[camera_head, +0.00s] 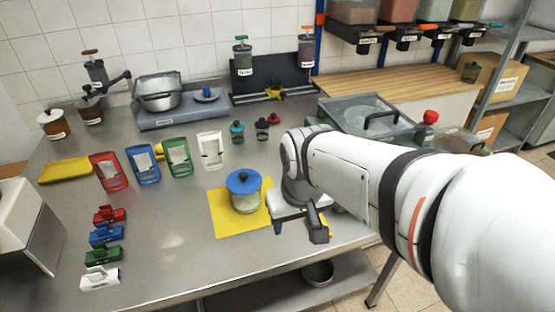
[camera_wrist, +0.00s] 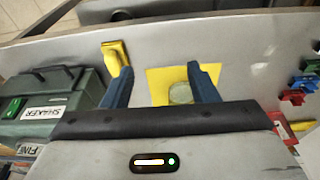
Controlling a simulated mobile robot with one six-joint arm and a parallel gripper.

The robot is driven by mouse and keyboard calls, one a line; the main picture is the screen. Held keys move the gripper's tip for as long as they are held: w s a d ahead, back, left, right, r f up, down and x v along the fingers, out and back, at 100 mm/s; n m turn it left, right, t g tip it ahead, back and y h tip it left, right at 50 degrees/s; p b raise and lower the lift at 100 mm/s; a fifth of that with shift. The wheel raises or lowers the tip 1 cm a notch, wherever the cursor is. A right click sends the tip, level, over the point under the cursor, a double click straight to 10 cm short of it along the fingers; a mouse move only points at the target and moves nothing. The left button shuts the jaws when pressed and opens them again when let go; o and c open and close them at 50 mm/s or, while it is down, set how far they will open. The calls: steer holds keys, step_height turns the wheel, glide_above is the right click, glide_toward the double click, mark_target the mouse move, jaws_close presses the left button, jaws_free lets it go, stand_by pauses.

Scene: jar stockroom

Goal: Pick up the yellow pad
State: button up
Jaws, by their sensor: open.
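In the wrist view a yellow handled block (camera_wrist: 115,55), which looks like the yellow pad, lies on the grey table near its edge, beside my left fingertip. A flat yellow square sheet (camera_wrist: 157,82) lies to its right; it also shows in the head view (camera_head: 228,222). A glass jar (camera_head: 246,202) with a blue lid stands on that sheet. My gripper (camera_wrist: 160,67) is open, with its two dark blue fingers apart and nothing seen held between them. My arm covers part of the table in the head view.
Red (camera_head: 109,214), blue, green and white handled blocks line the table's left. Coloured frames stand behind, with a yellow tray (camera_head: 65,170) at the far left. A lidded machine (camera_head: 365,115) stands at the right. Bare table lies left of the sheet.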

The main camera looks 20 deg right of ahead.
steer(key=o, duration=0.4)
steer(key=shift+g, duration=0.6)
steer(key=w+d+f, duration=0.1)
steer(key=w, duration=0.1)
steer(key=w+d+f, duration=0.1)
steer(key=d, duration=0.1)
steer(key=w+d+f+p, duration=0.1)
steer(key=w+d, duration=0.1)
steer(key=shift+w+f, duration=0.3)
steer(key=shift+w, duration=0.05)
steer(key=shift+o, duration=0.2)
steer(key=g+p, duration=0.1)
glide_above(321, 219)
steer(key=f, duration=0.4)
steer(key=a+f, duration=0.1)
steer(key=f, duration=0.1)
steer(key=shift+s+f, duration=0.1)
steer(key=shift+s, duration=0.2)
steer(key=shift+w+d+f, duration=0.1)
steer(key=shift+d+f, duration=0.05)
steer(key=shift+f, duration=1.35)
steer(key=shift+w+d+f, duration=0.15)
steer(key=shift+d+f, duration=0.05)
steer(key=shift+f, duration=1.3)
steer(key=shift+w+d+f, duration=0.1)
steer(key=shift+d+f, duration=0.05)
steer(key=shift+f, duration=1.35)
